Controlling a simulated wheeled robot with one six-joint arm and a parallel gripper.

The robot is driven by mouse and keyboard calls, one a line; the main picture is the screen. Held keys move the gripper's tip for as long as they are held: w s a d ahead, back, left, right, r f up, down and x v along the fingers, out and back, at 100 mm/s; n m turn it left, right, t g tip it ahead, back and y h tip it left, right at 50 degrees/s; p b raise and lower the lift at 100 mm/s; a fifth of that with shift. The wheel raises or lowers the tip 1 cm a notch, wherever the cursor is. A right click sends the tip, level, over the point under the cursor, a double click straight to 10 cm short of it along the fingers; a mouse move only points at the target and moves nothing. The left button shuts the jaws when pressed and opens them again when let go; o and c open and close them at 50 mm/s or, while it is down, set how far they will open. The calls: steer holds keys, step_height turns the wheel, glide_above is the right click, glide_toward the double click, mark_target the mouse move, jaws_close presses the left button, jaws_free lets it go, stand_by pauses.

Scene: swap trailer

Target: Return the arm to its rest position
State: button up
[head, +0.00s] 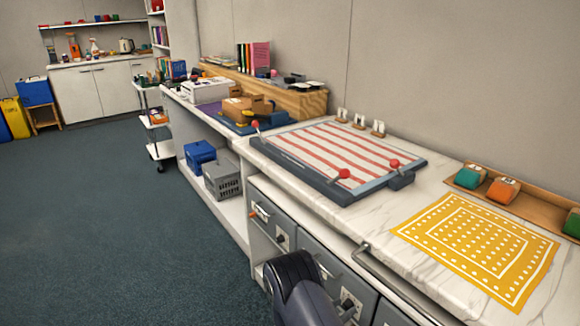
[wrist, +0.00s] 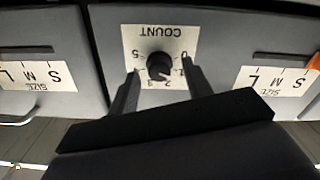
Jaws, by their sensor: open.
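My gripper (wrist: 160,98) shows in the wrist view with its two dark fingers apart, one on each side of a black knob (wrist: 159,66). Nothing is seen held between them. The knob sits on a grey panel with a white label reading COUNT. Whether the fingers touch the knob or panel cannot be told. In the head view, part of my dark arm (head: 294,285) stands at the bottom centre, in front of the grey counter fronts. My gripper itself cannot be made out there.
Grey panels with SIZE labels (wrist: 37,73) flank the COUNT panel. A metal rail (head: 385,280) runs along the counter front. The counter carries a red-striped board (head: 325,145) and a yellow dotted mat (head: 480,240). Open dark floor (head: 110,210) lies at the left.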

steer(key=shift+r+n+p, duration=0.2)
steer(key=shift+n+p, duration=0.2)
steer(key=b+v, duration=0.1)
steer(key=v, duration=0.9)
steer(key=shift+a+y, duration=0.25)
steer(key=shift+y, duration=0.15)
steer(key=shift+f, duration=0.1)
